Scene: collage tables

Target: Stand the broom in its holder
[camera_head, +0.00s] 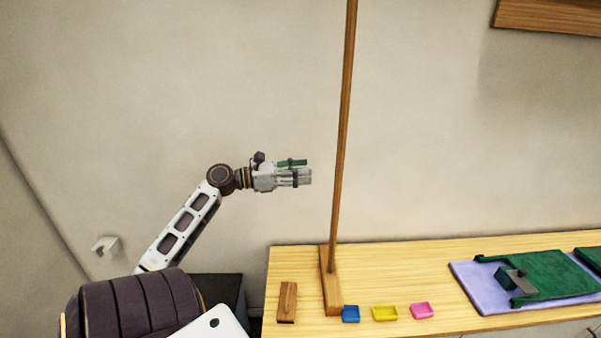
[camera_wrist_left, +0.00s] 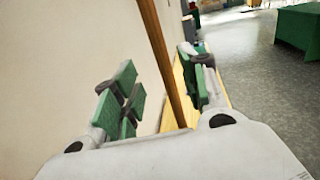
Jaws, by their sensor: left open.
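The broom shows in the head view as a tall wooden pole (camera_head: 344,120) that rises from a wooden bar (camera_head: 329,285) on the table. It stands nearly upright, leaning slightly right, and its top is cut off. My left gripper (camera_head: 305,171) is open and empty, left of the pole with a visible gap in the head view. In the left wrist view the pole (camera_wrist_left: 163,62) appears between the two green-padded fingers (camera_wrist_left: 165,97). A small white bracket (camera_head: 105,245) is at the lower left by the wall; I cannot tell whether it is the holder. My right gripper is out of view.
The wooden table (camera_head: 390,270) holds a small wooden block (camera_head: 287,302), blue (camera_head: 351,314), yellow (camera_head: 385,313) and pink (camera_head: 422,310) trays, and a purple mat (camera_head: 468,280) with a green piece (camera_head: 550,272). A wooden shelf (camera_head: 550,15) hangs upper right.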

